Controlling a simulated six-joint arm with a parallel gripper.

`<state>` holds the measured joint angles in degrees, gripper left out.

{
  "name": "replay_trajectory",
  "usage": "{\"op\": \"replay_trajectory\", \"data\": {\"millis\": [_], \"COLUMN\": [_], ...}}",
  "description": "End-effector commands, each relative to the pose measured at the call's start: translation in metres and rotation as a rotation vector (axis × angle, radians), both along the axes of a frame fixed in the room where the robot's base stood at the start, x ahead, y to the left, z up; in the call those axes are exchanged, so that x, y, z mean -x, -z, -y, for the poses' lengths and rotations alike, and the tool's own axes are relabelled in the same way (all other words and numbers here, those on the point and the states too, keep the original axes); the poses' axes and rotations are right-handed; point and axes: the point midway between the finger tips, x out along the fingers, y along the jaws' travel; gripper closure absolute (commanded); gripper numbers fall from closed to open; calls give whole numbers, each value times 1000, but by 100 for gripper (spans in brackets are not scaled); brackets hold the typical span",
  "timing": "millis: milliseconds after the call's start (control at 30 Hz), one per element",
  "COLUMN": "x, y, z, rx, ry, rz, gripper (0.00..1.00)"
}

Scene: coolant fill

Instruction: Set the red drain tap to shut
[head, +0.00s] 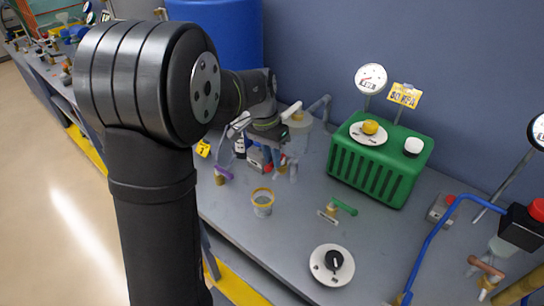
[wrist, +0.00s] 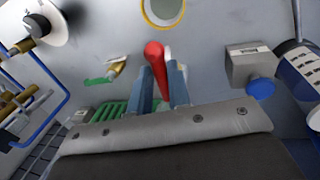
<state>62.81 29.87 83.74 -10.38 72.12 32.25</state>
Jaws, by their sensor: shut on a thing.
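The red drain tap's handle (wrist: 155,55) shows in the wrist view as a red lever standing between my fingers, its rounded end toward the picture's top. My gripper (wrist: 163,78) is shut on that handle, one blue-grey finger on each side. The tap's body and outlet are hidden by the fingers, so I cannot tell whether the tap is set to open or shut. In the head view my gripper (head: 279,156) points down at the bench behind the yellow-rimmed cup, and the tap is mostly hidden there.
The yellow-rimmed cup (head: 262,203) stands close in front of my gripper. A green tap (head: 342,206), a white dial (head: 331,265) and the green radiator (head: 373,175) are to the right. A purple-handled tap (head: 222,173) is to the left. Bare bench lies between cup and dial.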

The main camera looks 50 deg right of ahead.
Motion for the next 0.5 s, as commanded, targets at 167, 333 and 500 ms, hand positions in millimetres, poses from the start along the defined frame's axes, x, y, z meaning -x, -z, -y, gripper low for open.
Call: {"op": "replay_trajectory", "data": {"millis": [167,333,500], "x": [-2,-6,-10], "y": [0,0,-1], "z": [1,2,3], "rx": [0,0,2], "ry": [45,139,259], "rz": [0,0,1], "gripper": [100,100,100]}}
